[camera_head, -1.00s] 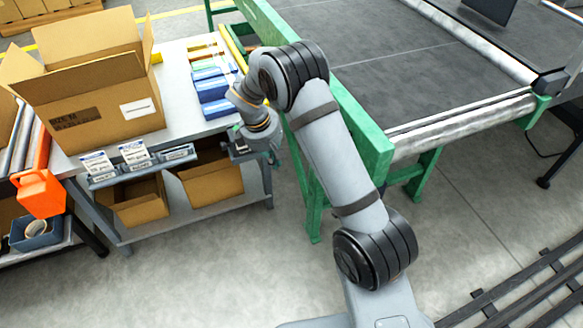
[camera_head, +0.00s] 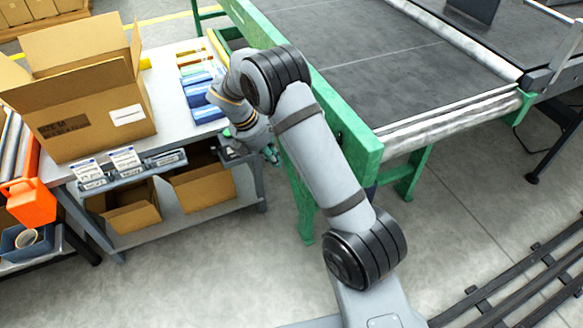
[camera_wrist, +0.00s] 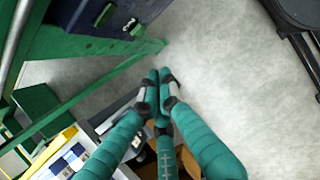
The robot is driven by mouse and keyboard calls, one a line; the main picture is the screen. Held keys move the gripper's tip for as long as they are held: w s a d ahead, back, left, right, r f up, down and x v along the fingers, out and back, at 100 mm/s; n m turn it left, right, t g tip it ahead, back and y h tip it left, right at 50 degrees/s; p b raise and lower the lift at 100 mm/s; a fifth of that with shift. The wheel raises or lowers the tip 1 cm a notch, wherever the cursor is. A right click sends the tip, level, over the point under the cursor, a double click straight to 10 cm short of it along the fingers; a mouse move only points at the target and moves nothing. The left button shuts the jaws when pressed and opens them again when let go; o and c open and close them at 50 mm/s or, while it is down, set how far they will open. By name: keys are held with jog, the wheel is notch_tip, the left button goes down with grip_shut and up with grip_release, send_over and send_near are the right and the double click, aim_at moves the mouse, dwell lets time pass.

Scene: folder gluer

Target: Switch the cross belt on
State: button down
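The cross belt looks to be the wide dark belt (camera_head: 385,55) in a green frame (camera_head: 345,135) at the upper right of the head view; I cannot tell whether it runs. A dark blue box (camera_wrist: 80,18) is fixed by the green frame in the wrist view, with small green parts (camera_wrist: 104,13) on its face; I cannot tell whether these are switches. My gripper (camera_wrist: 159,74) has teal fingers with their tips together, nothing visible between them. It points past the box, apart from it, over bare floor. In the head view my gripper (camera_head: 271,153) is small beside the frame's left side.
A grey bench (camera_head: 172,105) stands left of the frame, with a large open carton (camera_head: 90,115) and blue packs (camera_head: 203,95) on it. Smaller cartons (camera_head: 205,187) sit on its lower shelf. Dark rails (camera_head: 520,285) lie at the lower right. Floor between is clear.

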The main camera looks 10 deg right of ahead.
jog(key=w+d+f+b, duration=0.1)
jog(key=d+f+b, duration=0.1)
jog(key=d+f, duration=0.5)
jog(key=shift+w+d+f, duration=0.15)
jog(key=shift+w+f, duration=0.15)
jog(key=shift+f, duration=0.45)
jog(key=shift+d+r+p, duration=0.15)
jog(key=shift+d+p, duration=0.35)
jog(key=shift+p, duration=0.3)
jog(key=shift+w+r, duration=0.1)
jog(key=shift+r+p, duration=0.75)
jog(key=shift+p, duration=0.1)
